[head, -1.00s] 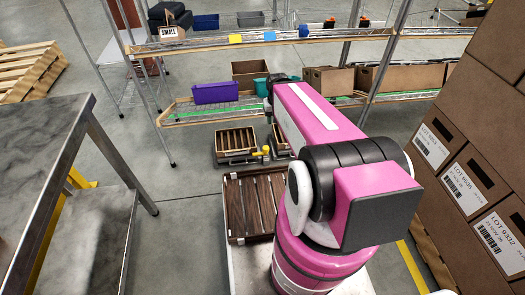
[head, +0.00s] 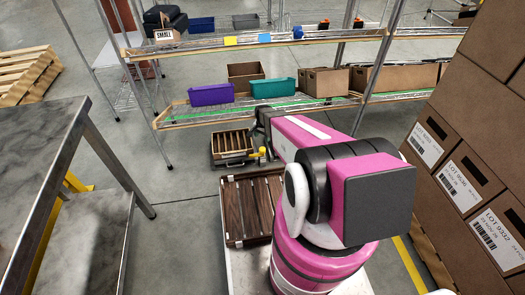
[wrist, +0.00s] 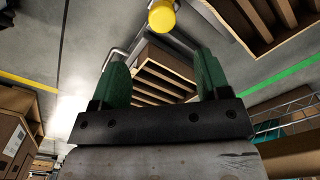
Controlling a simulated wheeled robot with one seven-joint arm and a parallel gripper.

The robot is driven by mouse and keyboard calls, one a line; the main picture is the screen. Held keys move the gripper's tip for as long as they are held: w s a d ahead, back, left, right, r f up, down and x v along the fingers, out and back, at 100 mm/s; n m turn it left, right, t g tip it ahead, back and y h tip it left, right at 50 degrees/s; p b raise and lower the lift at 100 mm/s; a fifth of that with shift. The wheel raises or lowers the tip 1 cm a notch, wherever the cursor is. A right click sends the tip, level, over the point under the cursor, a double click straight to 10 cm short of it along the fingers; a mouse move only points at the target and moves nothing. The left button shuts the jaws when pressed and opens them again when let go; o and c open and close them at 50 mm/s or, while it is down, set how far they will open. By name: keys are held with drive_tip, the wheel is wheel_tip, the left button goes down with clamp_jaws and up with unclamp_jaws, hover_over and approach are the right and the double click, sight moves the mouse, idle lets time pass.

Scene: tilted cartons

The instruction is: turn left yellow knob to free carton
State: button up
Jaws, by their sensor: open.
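A yellow knob (head: 262,153) shows in the head view at the right side of a slatted wooden carton (head: 232,143) on a low dark stand. In the wrist view the yellow knob (wrist: 161,17) is at the top centre, beyond my fingertips and apart from them. My gripper (wrist: 163,66) has two green fingers spread wide with nothing held between them. The slatted carton (wrist: 172,64) shows in the gap behind the fingers, with a metal bar beside it. A second carton (wrist: 262,18) is at the upper right. In the head view my arm hides my fingertips.
A wire shelf holds a purple bin (head: 211,95), a teal bin (head: 273,89) and brown boxes (head: 326,82). A metal table (head: 40,150) stands at the left, and stacked labelled boxes (head: 470,190) at the right. A dark slatted crate (head: 236,207) lies in front of me.

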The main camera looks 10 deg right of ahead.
sight(263, 149)
drive_tip(key=f, duration=1.2)
drive_tip(key=shift+w, duration=0.2)
drive_tip(key=shift+c, duration=0.4)
drive_tip(key=c, duration=1.2)
